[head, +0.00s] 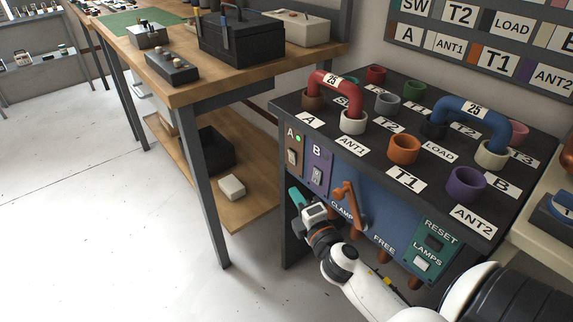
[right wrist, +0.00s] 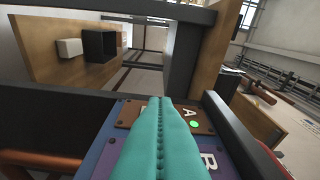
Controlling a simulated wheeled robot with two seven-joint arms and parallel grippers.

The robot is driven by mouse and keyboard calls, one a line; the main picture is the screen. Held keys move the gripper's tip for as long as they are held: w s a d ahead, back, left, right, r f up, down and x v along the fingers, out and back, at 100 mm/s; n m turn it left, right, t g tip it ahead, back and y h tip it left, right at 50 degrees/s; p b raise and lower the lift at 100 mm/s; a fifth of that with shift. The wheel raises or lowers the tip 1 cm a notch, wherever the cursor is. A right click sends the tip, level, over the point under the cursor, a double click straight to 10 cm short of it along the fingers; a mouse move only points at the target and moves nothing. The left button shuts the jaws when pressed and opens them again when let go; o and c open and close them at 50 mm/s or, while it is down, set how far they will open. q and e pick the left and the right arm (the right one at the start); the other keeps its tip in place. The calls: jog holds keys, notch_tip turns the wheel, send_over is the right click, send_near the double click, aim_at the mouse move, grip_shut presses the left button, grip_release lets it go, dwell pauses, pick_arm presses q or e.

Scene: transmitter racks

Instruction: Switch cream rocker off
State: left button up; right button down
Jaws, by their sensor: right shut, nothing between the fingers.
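The rack's front face has a brown panel A (head: 294,150) with a lit green lamp (head: 298,140) and a small pale-brown rocker (head: 292,157). Beside it, purple panel B (head: 317,160) has a pale grey-white rocker (head: 317,177). Which of them is the cream one I cannot tell for sure. My right gripper (head: 296,197) is shut and empty, with teal fingers below and in front of these panels. In the right wrist view its fingers (right wrist: 160,102) lie across the view of panels A and B and hide their rockers; the green lamp (right wrist: 194,124) shows. Contact is unclear. My left gripper is out of view.
An orange clamp lever (head: 347,200) stands out right of panel B. Farther right is a teal RESET/LAMPS panel (head: 433,250). Red (head: 336,88) and blue (head: 473,112) U-links bridge sockets on the rack top. A wooden workbench (head: 190,88) stands left; floor between is clear.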

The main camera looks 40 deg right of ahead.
aim_at(292, 158)
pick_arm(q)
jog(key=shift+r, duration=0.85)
pick_arm(e)
jog(key=shift+w+d+r, duration=0.1)
jog(key=shift+w+d, duration=0.85)
jog(key=shift+w, duration=0.75)
jog(key=shift+w+d+r, duration=0.1)
jog(key=shift+w+d, duration=0.8)
jog(key=shift+w, duration=0.85)
jog(key=shift+w+d+r, duration=0.1)
jog(key=shift+w+d, duration=0.85)
jog(key=shift+w, duration=0.75)
